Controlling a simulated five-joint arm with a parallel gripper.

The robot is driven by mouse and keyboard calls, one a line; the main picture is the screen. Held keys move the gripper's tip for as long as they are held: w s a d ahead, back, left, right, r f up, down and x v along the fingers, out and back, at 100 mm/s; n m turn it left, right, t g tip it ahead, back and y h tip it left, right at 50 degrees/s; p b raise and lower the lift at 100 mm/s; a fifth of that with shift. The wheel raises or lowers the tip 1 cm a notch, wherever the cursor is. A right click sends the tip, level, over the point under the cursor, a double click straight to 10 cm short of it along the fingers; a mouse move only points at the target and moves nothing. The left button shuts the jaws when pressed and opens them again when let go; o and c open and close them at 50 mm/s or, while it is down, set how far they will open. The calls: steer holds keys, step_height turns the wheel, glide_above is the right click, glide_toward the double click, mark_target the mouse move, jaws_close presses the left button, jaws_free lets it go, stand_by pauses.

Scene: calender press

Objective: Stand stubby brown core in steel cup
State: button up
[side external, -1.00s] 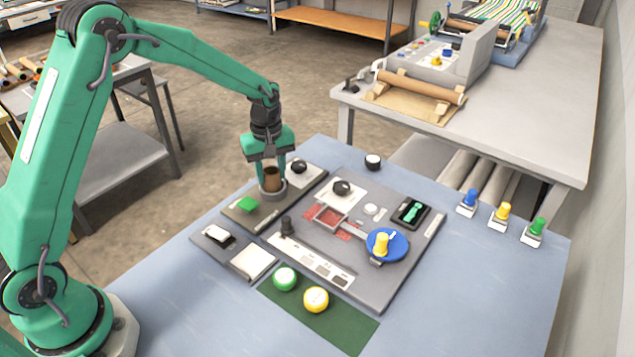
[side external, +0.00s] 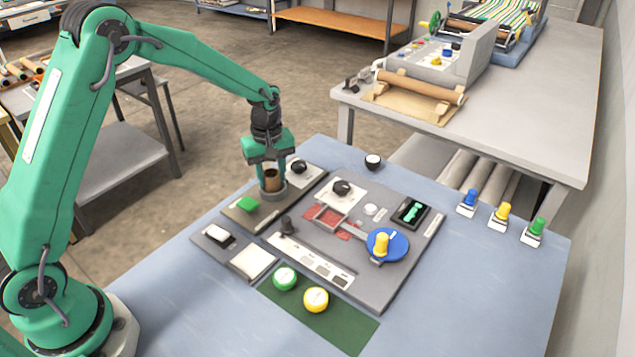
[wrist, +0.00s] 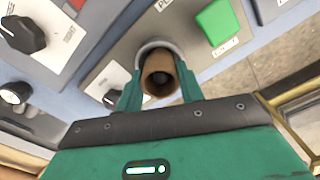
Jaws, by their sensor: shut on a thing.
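The stubby brown core (side external: 271,180) is a short hollow tube standing upright, with its lower end inside the steel cup (side external: 272,195). In the wrist view I look into the open top of the core (wrist: 159,76), and the grey rim of the cup (wrist: 154,45) shows around its far side. My gripper (side external: 271,177) points down over the cup, its green fingers shut on the core from both sides. In the wrist view the fingers (wrist: 158,88) flank the core. Whether the core touches the cup's floor is hidden.
A green button (side external: 248,204) and a black knob (side external: 299,167) flank the cup on its panel. A grey panel with a blue dial (side external: 384,245) lies to the right. Green and yellow round buttons (side external: 316,299) sit in front.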

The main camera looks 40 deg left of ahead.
steer(key=o, duration=1.6)
steer(key=shift+r, duration=3.5)
